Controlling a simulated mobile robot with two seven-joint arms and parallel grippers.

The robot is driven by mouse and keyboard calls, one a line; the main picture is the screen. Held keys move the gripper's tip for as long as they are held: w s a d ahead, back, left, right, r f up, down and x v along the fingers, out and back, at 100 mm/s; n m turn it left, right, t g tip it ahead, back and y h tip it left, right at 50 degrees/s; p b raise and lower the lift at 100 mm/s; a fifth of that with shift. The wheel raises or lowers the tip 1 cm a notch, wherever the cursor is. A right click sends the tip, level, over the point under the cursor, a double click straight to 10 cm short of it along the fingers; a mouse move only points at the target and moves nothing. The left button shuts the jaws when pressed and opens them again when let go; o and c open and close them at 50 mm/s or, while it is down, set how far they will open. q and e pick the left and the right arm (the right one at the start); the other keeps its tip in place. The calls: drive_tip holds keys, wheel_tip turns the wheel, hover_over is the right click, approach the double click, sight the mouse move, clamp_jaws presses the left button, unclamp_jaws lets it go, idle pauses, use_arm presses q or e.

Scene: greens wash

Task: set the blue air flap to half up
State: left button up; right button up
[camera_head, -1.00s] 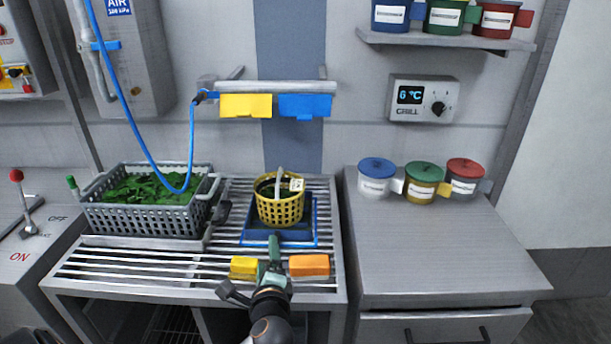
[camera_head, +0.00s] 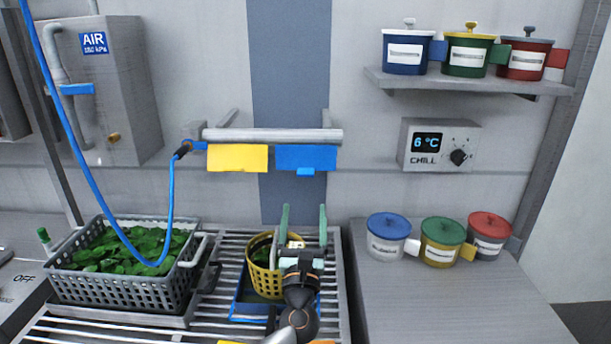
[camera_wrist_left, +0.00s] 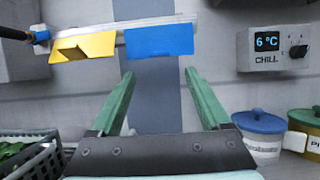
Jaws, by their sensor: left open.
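The blue air flap (camera_head: 306,158) hangs from the grey pipe bar on the back wall, to the right of a yellow flap (camera_head: 237,158). In the head view its face looks close to upright, with a small blue tab at its lower edge. It also shows in the left wrist view (camera_wrist_left: 159,41), above and ahead of the fingers. My left gripper (camera_head: 304,224) has its two green fingers pointing up, open and empty. It is below the blue flap and apart from it, in front of the yellow basket. My right gripper is not in view.
A grey basket of greens (camera_head: 70,284) and a yellow basket (camera_head: 262,280) stand on the slatted rack. A blue hose (camera_head: 93,195) loops at left. Lidded pots (camera_head: 442,242) stand at right below the chill box (camera_head: 440,146). The wall below the flaps is clear.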

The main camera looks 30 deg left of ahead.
use_arm(q)
drive_tip(key=p, duration=0.1)
approach(306, 161)
drive_tip(key=f+x, duration=0.1)
drive_tip(key=x, duration=0.4)
drive_tip(key=shift+w+a+r, duration=0.2)
drive_tip(key=shift+w, duration=0.1)
clamp_jaws()
idle(1.0)
